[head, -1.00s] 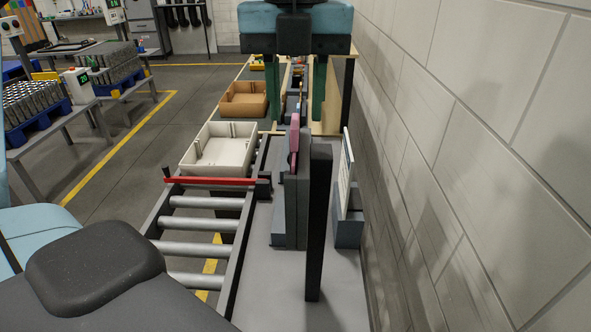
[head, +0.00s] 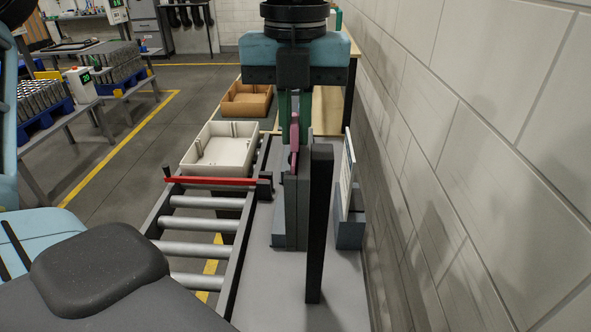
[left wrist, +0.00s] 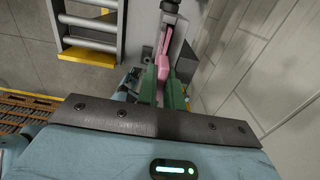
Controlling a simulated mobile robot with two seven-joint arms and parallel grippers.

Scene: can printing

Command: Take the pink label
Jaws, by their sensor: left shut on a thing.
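The pink label (head: 294,134) is a thin upright piece standing at a grey holder (head: 291,215) on the bench along the wall. It also shows in the left wrist view (left wrist: 164,63), between the green fingers. My left gripper (head: 294,118) comes in from behind with its fingers pointing down. Its two green fingers are close together on the label, shut on it; they also show in the left wrist view (left wrist: 163,76). The label still stands at the holder, and its far side is partly hidden in the head view. My right gripper is not in view.
A black post (head: 319,225) rises close in front of the holder. A white panel (head: 347,175) stands to its right, near the block wall (head: 480,150). A roller conveyor (head: 203,225) with a red bar and a white box (head: 219,150) lies to the left.

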